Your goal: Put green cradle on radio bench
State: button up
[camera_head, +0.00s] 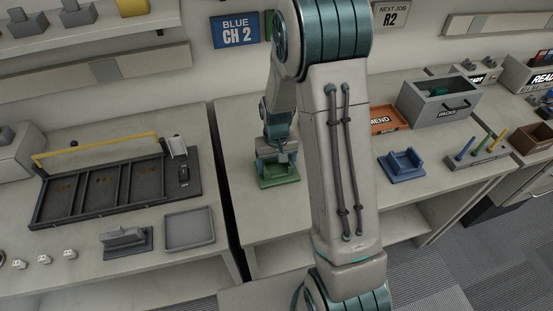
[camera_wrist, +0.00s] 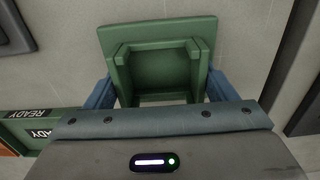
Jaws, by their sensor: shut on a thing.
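The green cradle (camera_head: 279,178) is at the middle bench (camera_head: 243,216), left of my arm in the head view. My gripper (camera_head: 276,157) is above it with its fingers down at the cradle. In the wrist view the green cradle (camera_wrist: 160,70) fills the upper middle, with a blue finger of my gripper (camera_wrist: 160,92) against each side. The gripper is shut on the cradle. I cannot tell whether the cradle's base touches the bench top or is just above it. My arm hides part of the bench.
A blue cradle (camera_head: 403,164), an orange tray (camera_head: 388,119), a grey box (camera_head: 437,101) and a pen holder (camera_head: 477,155) stand to the right. On the left bench are a black rack (camera_head: 110,190) and a grey tray (camera_head: 189,229). A gap separates the left and middle benches.

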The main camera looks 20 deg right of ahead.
aim_at(277, 170)
jog(key=shift+w, duration=0.1)
jog(key=shift+f, duration=0.1)
jog(key=o, duration=2)
jog(key=shift+o, duration=0.2)
notch_tip(277, 170, up, 12)
jog(key=s+r+t, duration=0.1)
jog(key=s+r, duration=0.3)
jog(key=s, duration=0.5)
jog(key=s+r+t, duration=0.2)
jog(key=s+r, duration=0.3)
jog(key=s, duration=0.5)
jog(key=shift+r, duration=0.3)
